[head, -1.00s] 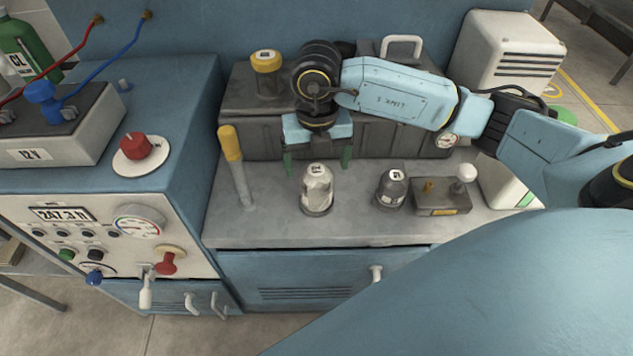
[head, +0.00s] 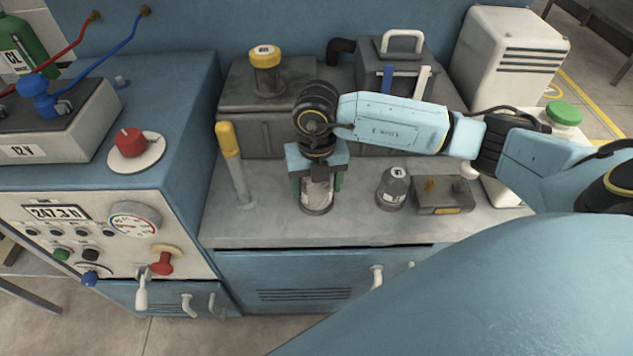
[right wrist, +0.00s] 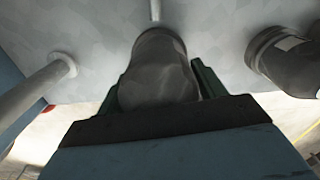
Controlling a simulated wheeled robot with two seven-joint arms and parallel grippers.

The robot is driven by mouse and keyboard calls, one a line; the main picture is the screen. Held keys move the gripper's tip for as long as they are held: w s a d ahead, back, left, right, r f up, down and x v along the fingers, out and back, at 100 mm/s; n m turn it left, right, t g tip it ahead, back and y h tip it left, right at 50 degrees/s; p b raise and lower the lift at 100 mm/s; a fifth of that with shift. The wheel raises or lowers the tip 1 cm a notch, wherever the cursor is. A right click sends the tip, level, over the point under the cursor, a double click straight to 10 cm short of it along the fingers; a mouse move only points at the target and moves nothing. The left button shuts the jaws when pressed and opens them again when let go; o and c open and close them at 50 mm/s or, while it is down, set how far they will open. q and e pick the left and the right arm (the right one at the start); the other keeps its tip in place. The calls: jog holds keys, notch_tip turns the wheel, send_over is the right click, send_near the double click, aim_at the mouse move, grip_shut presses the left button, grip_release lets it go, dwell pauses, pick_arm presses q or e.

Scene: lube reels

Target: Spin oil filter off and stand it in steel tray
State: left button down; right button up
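In the right wrist view the gripper (right wrist: 160,90) frames the filter closely. I cannot make out a steel tray in these views. My left gripper is not in view.
A yellow-topped post (head: 231,155) stands left of the filter. A dark canister (head: 392,188) and a small box with a knob (head: 443,195) stand to the right. A dark tank with a yellow cap (head: 265,68) is behind. The bench front is clear.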

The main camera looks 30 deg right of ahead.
jog(key=c, duration=0.8)
jog(key=n+b, duration=0.1)
jog(key=n, duration=0.2)
jog(key=shift+d+n+b, duration=0.1)
jog(key=shift+n+b, duration=0.3)
jog(key=shift+n, duration=0.7)
jog(key=n+b, duration=0.1)
jog(key=n, duration=0.2)
jog(key=shift+f, duration=0.15)
jog(key=shift+n+b, duration=0.5)
jog(key=shift+n, duration=0.6)
